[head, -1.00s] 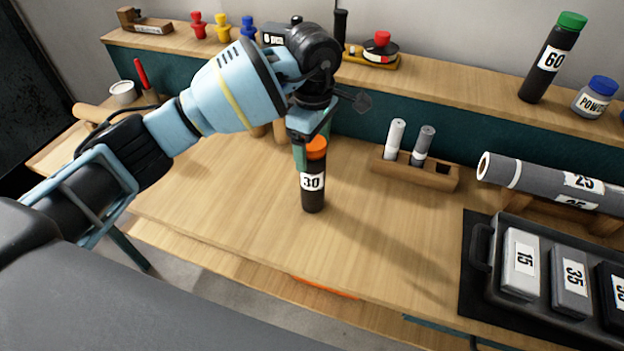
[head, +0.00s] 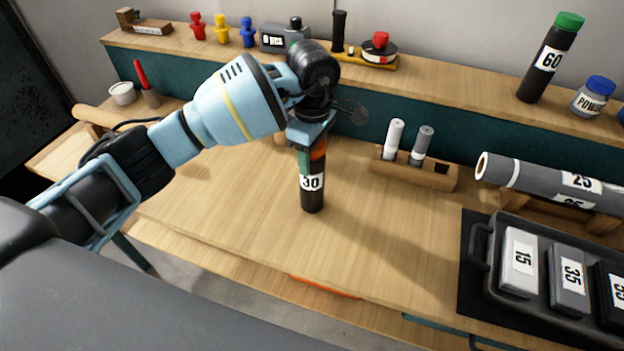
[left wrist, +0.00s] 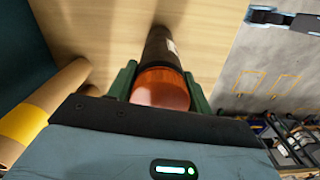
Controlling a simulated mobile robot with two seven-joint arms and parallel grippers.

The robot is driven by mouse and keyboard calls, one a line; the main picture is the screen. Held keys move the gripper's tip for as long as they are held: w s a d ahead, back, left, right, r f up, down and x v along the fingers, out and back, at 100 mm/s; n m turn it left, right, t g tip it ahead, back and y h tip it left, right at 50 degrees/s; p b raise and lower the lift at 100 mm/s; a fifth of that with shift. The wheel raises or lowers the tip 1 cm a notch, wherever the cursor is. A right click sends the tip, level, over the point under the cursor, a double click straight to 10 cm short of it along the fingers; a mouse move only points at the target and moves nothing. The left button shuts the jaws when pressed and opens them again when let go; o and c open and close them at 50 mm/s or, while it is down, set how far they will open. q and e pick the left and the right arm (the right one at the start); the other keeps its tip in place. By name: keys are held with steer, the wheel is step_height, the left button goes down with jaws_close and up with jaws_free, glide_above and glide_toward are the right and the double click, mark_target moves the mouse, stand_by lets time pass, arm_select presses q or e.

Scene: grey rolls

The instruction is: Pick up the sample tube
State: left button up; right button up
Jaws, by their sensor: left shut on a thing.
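A dark tube with an orange cap and a white "30" label (head: 312,190) stands upright on the wooden bench. My left gripper (head: 314,152) comes down on it from above and is shut on its upper part, hiding most of the cap in the head view. In the left wrist view, the orange cap (left wrist: 160,90) sits between the two green fingers, with the dark body beyond it. Its base appears to rest on the bench. My right gripper is not in view.
A wooden holder (head: 415,172) with two small tubes stands to the right. Behind it is a raised shelf (head: 455,85) with bottles and figures. A grey roll (head: 535,178) and a black case (head: 482,250) are at the right. The bench front is clear.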

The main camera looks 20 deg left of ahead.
arm_select(q)
steer(key=shift+r, duration=0.1)
steer(key=shift+r, duration=0.45)
step_height(320, 180, up, 3)
steer(key=shift+f, duration=0.2)
steer(key=s+a, duration=0.2)
steer(key=s, duration=0.5)
steer(key=s+a+r, duration=0.1)
steer(key=s+a, duration=0.1)
steer(key=s, duration=0.6)
steer(key=shift+s+a+r+b, duration=0.15)
steer(key=shift+s+a+b, duration=0.1)
steer(key=shift+b, duration=0.1)
